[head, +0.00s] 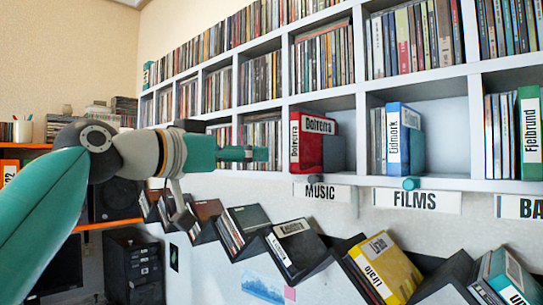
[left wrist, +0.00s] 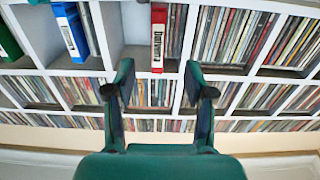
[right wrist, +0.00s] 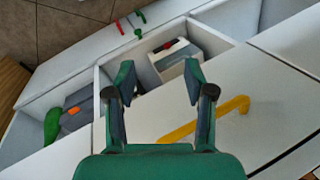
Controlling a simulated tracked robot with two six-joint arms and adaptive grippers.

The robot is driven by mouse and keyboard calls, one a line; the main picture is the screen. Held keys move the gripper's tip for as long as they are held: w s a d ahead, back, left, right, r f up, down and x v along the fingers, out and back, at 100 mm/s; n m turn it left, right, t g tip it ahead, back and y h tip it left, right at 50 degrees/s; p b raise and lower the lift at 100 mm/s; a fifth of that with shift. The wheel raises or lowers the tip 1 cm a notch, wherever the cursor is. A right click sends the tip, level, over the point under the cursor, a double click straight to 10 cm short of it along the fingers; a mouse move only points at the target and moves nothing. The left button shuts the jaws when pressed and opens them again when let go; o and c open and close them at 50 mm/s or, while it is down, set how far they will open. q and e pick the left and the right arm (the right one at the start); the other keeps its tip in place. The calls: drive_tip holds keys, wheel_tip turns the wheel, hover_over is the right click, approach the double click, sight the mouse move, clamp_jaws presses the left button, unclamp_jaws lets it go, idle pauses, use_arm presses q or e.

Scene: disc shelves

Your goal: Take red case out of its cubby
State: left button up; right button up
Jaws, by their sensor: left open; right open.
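The red case (head: 311,142), with a white "Dolterra" spine label, stands upright in a cubby above the MUSIC sign. It also shows in the left wrist view (left wrist: 159,38), between and beyond my open fingers. My left gripper (head: 262,154) reaches in from the left in the head view, just left of the red case and apart from it; in the left wrist view its fingers (left wrist: 157,88) are open and empty. My right gripper (right wrist: 158,88) is open and empty over white drawers, away from the shelf; it is not seen in the head view.
A blue case (head: 404,140) and a green case (head: 530,125) stand in cubbies to the right. Disc rows fill the neighbouring cubbies. Slanted holders below carry black cases and a yellow case (head: 385,270). A yellow handle (right wrist: 205,118) lies near my right gripper.

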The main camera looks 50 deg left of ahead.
sight(305, 153)
use_arm(q)
drive_tip(key=w+p, duration=0.1)
drive_tip(key=w, duration=0.4)
drive_tip(key=w+a+p, duration=0.1)
drive_tip(key=w+p, duration=0.1)
drive_tip(key=w, duration=0.4)
drive_tip(key=w+p, duration=0.2)
drive_tip(key=w, duration=0.4)
drive_tip(key=shift+a, duration=0.4)
clamp_jaws()
drive_tip(key=shift+s+r, duration=0.15)
drive_tip(key=shift+r, duration=0.1)
drive_tip(key=shift+s, duration=0.1)
